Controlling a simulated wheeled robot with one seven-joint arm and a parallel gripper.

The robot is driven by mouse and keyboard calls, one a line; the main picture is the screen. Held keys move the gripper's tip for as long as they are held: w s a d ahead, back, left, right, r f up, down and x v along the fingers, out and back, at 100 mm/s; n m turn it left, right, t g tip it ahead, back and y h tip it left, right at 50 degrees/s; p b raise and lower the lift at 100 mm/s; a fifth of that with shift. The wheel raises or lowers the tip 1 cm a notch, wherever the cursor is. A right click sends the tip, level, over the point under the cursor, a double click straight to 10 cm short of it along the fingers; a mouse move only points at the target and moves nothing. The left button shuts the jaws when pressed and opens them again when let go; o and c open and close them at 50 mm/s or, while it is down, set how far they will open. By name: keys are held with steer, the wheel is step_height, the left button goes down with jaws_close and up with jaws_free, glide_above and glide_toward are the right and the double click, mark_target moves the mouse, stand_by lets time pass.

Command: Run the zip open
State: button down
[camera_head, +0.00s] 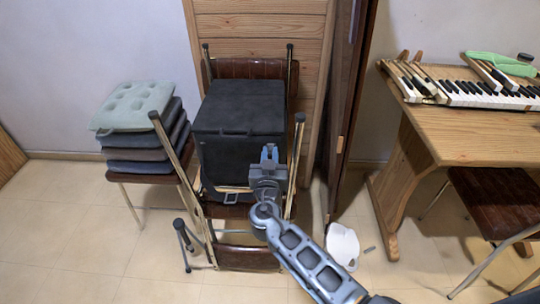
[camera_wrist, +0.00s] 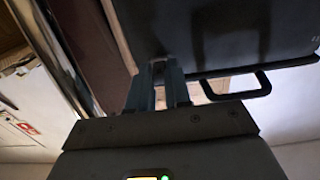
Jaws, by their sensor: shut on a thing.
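A black boxy bag (camera_head: 238,115) stands on a chair in the middle of the head view. My gripper (camera_head: 269,152) is in front of the bag's right part, below its top edge. In the wrist view the dark bag (camera_wrist: 225,35) fills the upper right, and my gripper's fingers (camera_wrist: 158,68) are close together at its edge. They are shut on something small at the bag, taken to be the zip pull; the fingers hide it. The zip's line is too dark to make out. A black loop handle (camera_wrist: 242,92) sticks out of the bag to the right of the fingers.
A brown chair (camera_head: 246,258) with metal legs surrounds the bag. Stacked cushions (camera_head: 135,105) are at left. A dark wooden panel (camera_head: 348,110) stands close at right. A wooden desk (camera_head: 450,130) with piano keys (camera_head: 490,95) is further right.

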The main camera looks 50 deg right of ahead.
steer(key=b, duration=1.4)
glide_toward(204, 143)
steer(key=d, duration=0.1)
steer(key=w+d, duration=0.1)
steer(key=d, duration=0.3)
steer(key=shift+w+d+f, duration=0.25)
steer(key=shift+w, duration=0.1)
steer(key=shift+w+a+r+b, duration=0.15)
steer(key=shift+w+a+b, duration=0.4)
steer(key=shift+w+b, duration=0.1)
steer(key=shift+a+r, duration=0.1)
steer(key=shift+w, duration=0.1)
steer(key=c, duration=1.1)
jaws_free()
steer(key=shift+o, duration=0.2)
steer(key=v, duration=0.7)
steer(key=shift+s+a, duration=0.25)
steer(key=shift+a, duration=0.05)
